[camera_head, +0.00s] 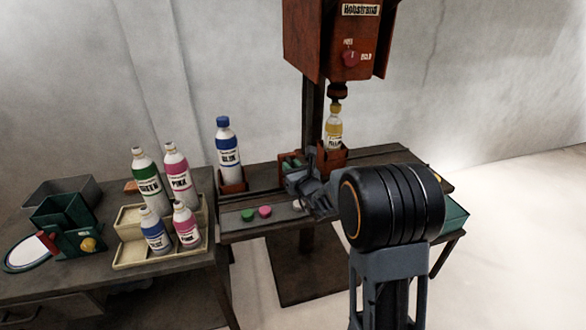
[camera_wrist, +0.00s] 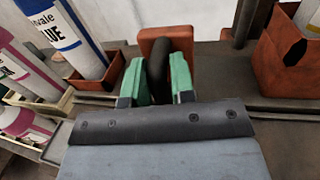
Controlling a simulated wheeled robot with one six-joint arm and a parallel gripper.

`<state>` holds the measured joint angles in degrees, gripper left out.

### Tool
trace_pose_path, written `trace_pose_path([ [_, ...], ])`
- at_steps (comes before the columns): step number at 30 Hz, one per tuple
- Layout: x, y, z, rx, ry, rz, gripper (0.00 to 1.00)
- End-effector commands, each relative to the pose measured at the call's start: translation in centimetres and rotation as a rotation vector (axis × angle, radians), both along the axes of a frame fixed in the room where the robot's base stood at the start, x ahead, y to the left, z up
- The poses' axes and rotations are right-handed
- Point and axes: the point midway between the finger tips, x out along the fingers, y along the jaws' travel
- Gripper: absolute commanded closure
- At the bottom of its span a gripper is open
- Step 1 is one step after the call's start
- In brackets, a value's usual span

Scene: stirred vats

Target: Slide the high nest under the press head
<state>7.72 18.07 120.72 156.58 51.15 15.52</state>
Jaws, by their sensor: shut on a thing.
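My gripper (camera_head: 292,165) is at the shuttle rail between two orange nests. In the wrist view its green pads (camera_wrist: 158,80) are shut on a black upright handle (camera_wrist: 157,58) in front of an orange block (camera_wrist: 168,22). The right nest (camera_head: 333,158) looks the taller one and holds a yellow-capped bottle (camera_head: 334,130) upright, directly below the press head (camera_head: 337,90). It also shows in the wrist view (camera_wrist: 283,58). The left nest (camera_head: 232,180) looks lower and holds a blue-capped bottle (camera_head: 228,148). Its base also shows in the wrist view (camera_wrist: 100,77).
A red press body (camera_head: 335,40) with a knob hangs above the rail table (camera_head: 265,226). A green and a pink button (camera_head: 265,211) are on its front. The left bench carries several bottles in a cream tray (camera_head: 133,255) and green boxes (camera_head: 65,210). A green bin (camera_head: 453,216) stands right.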

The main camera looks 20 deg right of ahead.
Motion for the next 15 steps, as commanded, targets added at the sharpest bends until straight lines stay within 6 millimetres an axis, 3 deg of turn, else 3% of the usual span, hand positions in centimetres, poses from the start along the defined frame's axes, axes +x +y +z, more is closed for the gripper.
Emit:
trace_pose_path([
  [1,0.03,0.71,0.19,-0.006,-0.005,0.018,1.0],
  [2,0.03,0.73,0.19,-0.006,-0.006,0.019,0.75],
  [6,0.03,0.63,0.19,-0.005,-0.005,0.017,0.61],
  [8,0.03,0.52,0.17,-0.005,-0.005,0.015,0.56],
  [15,0.0,0.09,0.11,-0.003,-0.004,0.006,0.56],
])
